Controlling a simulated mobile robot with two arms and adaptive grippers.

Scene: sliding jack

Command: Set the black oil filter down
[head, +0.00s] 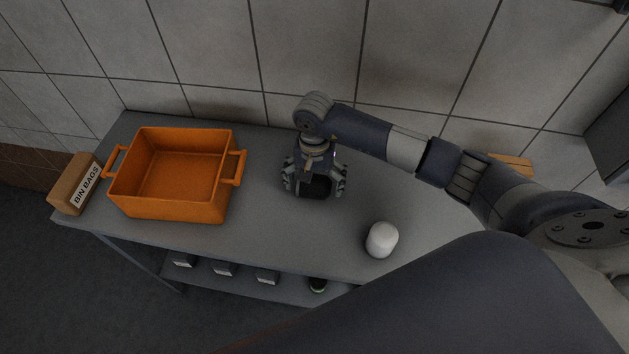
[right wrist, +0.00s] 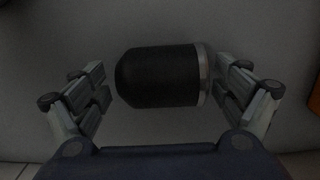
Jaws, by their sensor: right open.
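The black oil filter (right wrist: 158,78) is a short dark cylinder with a rounded end at the left and a silver rim at the right, in the right wrist view. It is between the spread fingers of my right gripper (right wrist: 160,92), with a gap on either side. My right gripper (head: 315,188) is open and points down at the grey bench in the head view, right of the orange bin. There the filter (head: 316,188) shows only as a dark shape between the fingers, mostly covered. My left gripper is not in view.
An orange bin (head: 134,206) with two handles stands empty on the grey bench (head: 275,235). A white rounded object (head: 381,240) is at the front right. Several boxes are on the lower shelf (head: 300,290).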

